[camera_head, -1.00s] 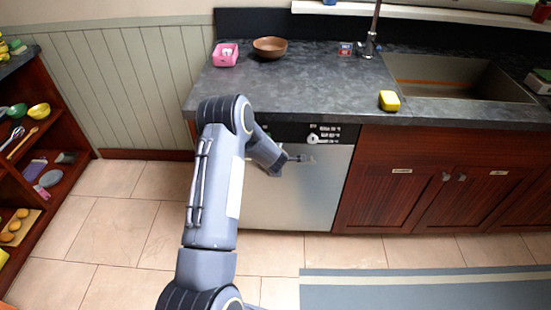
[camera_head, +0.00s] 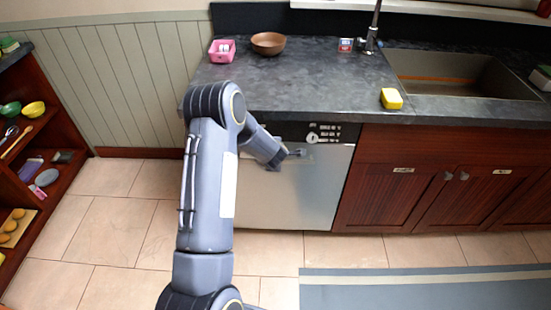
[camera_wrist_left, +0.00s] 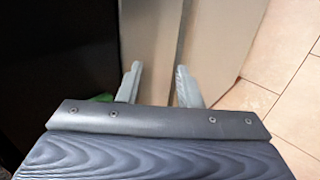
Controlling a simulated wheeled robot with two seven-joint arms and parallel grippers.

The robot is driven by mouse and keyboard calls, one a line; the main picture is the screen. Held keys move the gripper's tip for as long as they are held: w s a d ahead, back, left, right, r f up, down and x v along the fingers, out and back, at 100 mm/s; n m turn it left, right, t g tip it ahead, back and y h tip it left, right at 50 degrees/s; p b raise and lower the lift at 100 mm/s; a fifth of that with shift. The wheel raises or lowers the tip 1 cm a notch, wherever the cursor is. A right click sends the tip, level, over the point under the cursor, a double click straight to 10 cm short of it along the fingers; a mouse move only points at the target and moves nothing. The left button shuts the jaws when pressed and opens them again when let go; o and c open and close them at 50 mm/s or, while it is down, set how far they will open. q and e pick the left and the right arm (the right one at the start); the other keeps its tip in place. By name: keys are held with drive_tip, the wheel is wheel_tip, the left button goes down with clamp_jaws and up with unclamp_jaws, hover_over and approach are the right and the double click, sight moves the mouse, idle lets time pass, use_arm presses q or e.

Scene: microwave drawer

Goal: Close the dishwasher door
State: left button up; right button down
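The dishwasher door (camera_head: 295,195) is the pale metal panel under the counter in the head view. It stands upright and looks about level with the wooden cabinet fronts; a small gap at its top cannot be ruled out. A black control strip with a round knob (camera_head: 312,138) runs along its top. My left gripper (camera_head: 300,153) is at the upper part of the door, just below the strip. In the left wrist view its two fingers (camera_wrist_left: 160,85) are apart with nothing between them, close before a pale panel (camera_wrist_left: 160,35). Contact is unclear. My right gripper is not in view.
The dark counter (camera_head: 290,90) overhangs above, with a pink container (camera_head: 222,52), a brown bowl (camera_head: 268,43), a yellow sponge (camera_head: 391,99) and a sink (camera_head: 465,75). An open shelf (camera_head: 40,150) stands at left. The tiled floor before the door is clear; a grey mat (camera_head: 430,290) lies at right.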

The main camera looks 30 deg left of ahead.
use_arm(q)
drive_tip(key=v, duration=0.6)
drive_tip(key=shift+s+d+f, duration=0.15)
drive_tip(key=shift+s+f, duration=0.1)
drive_tip(key=shift+f, duration=0.05)
